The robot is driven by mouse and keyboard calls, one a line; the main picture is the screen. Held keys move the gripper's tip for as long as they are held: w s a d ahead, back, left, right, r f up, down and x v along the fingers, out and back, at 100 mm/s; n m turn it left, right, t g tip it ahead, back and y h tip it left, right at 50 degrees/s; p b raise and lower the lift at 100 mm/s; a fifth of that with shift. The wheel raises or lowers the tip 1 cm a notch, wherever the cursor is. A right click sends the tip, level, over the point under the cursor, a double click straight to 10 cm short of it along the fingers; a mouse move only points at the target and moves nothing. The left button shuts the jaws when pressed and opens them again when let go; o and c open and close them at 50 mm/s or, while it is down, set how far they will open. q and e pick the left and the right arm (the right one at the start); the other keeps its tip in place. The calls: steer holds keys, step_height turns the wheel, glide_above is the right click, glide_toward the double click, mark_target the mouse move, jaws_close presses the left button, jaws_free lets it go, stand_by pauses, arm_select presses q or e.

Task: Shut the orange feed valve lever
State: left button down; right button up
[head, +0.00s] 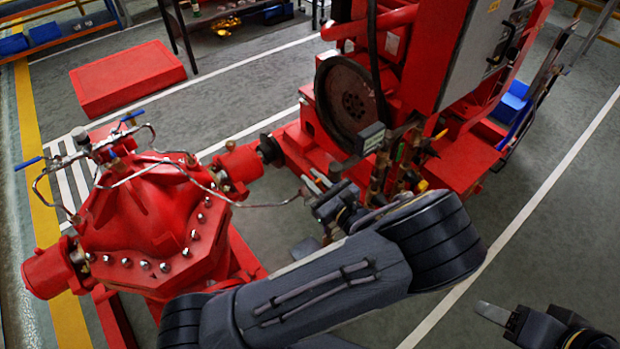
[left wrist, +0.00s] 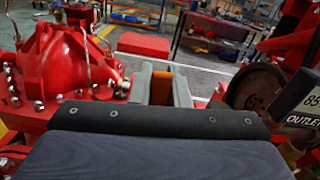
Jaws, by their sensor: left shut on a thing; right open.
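My left gripper (head: 318,185) is beside the engine's pipework, to the right of the red pump, with its fingertips pointing up and left. In the left wrist view, the fingers of the left gripper (left wrist: 161,80) are closed on an orange piece, the orange feed valve lever (left wrist: 161,90). Only a short orange block of it shows between the two grey fingers; the rest is hidden. My right gripper (head: 495,313) is at the lower right edge, partly out of frame, open and away from the machine.
The red pump (head: 150,215) with thin pipes and blue-handled valves stands at left. A flywheel (head: 350,105) and brass valves with yellow handles (head: 440,134) are close to my left gripper. An OUTLET label block (left wrist: 302,98) is near. Floor at lower right is clear.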

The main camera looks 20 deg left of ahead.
arm_select(q)
steer(key=shift+w+d+m, duration=0.15)
steer(key=shift+w+m, duration=0.05)
steer(key=shift+m, duration=0.2)
steer(key=c, duration=1.4)
jaws_free()
steer(key=b+v, duration=0.1)
steer(key=v, duration=0.6)
steer(key=shift+s+d+b, duration=0.2)
steer(key=shift+d+b, duration=0.1)
steer(key=shift+d, duration=0.05)
